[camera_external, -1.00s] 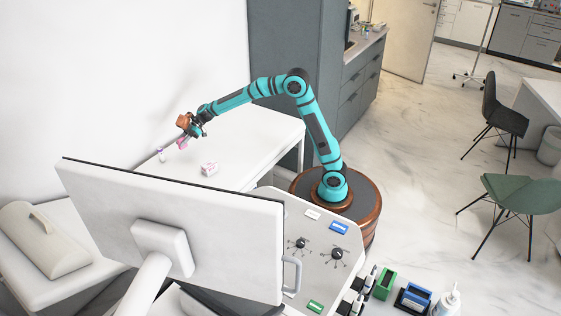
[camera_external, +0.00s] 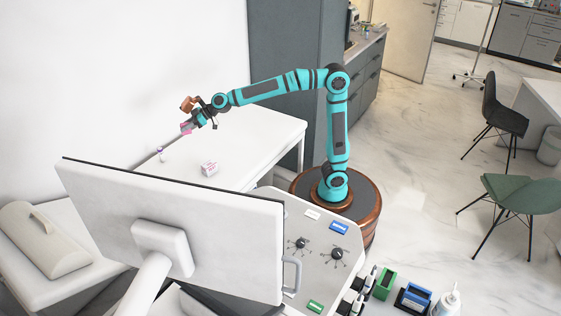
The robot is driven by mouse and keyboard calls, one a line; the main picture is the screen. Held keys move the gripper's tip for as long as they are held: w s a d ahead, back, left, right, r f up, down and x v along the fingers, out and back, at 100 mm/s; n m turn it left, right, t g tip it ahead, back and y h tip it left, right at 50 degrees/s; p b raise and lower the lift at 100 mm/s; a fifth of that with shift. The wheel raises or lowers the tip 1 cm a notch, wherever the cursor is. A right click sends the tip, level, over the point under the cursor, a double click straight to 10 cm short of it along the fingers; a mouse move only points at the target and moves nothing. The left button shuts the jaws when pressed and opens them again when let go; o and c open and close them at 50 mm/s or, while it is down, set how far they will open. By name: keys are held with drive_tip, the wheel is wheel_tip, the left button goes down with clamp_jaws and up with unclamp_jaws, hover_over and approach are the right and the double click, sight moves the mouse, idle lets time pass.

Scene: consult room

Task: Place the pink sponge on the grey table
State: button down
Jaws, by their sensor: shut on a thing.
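My gripper (camera_external: 194,124) is above the white table (camera_external: 255,138) near the wall. It is shut on the pink sponge (camera_external: 186,128), which shows as a small pink patch at the jaws, clear of the tabletop. An orange-brown part sits on top of the gripper's wrist. The grey surface with knobs (camera_external: 328,228), beside my base, may be the grey table; I cannot tell for sure.
A small pink-and-white box (camera_external: 209,168) and a small bottle (camera_external: 161,154) stand on the white table. A large monitor (camera_external: 180,225) blocks the front. Blue (camera_external: 339,228) and green (camera_external: 315,306) items lie on the grey surface.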

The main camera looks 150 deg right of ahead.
drive_tip(key=shift+a+r, duration=0.3)
drive_tip(key=shift+r, duration=0.15)
drive_tip(key=s+d+f+m+g+h, duration=0.25)
drive_tip(key=s+d+f, duration=0.2)
drive_tip(key=s, duration=0.65)
drive_tip(key=s+d+f+m+g+h, duration=0.1)
drive_tip(key=s+d+f+m+g, duration=0.3)
drive_tip(key=s, duration=0.7)
drive_tip(key=s+d+f+m+g+h, duration=0.1)
drive_tip(key=s+d+f+m, duration=0.3)
drive_tip(key=s, duration=0.7)
drive_tip(key=s+a+f+m+g, duration=0.1)
drive_tip(key=s+f+g, duration=0.15)
drive_tip(key=s, duration=0.75)
drive_tip(key=s+a+f+m+g, duration=0.2)
drive_tip(key=s+f, duration=0.1)
drive_tip(key=s, duration=0.7)
drive_tip(key=s+a+f+m+g, duration=0.1)
drive_tip(key=s+f+g, duration=0.15)
drive_tip(key=s, duration=0.75)
drive_tip(key=shift+g+y, duration=0.25)
drive_tip(key=shift+y, duration=0.1)
wheel_tip(320, 180, down, 5)
drive_tip(key=shift+s+f, duration=0.1)
drive_tip(key=shift+f, duration=2.3)
drive_tip(key=shift+f, duration=0.1)
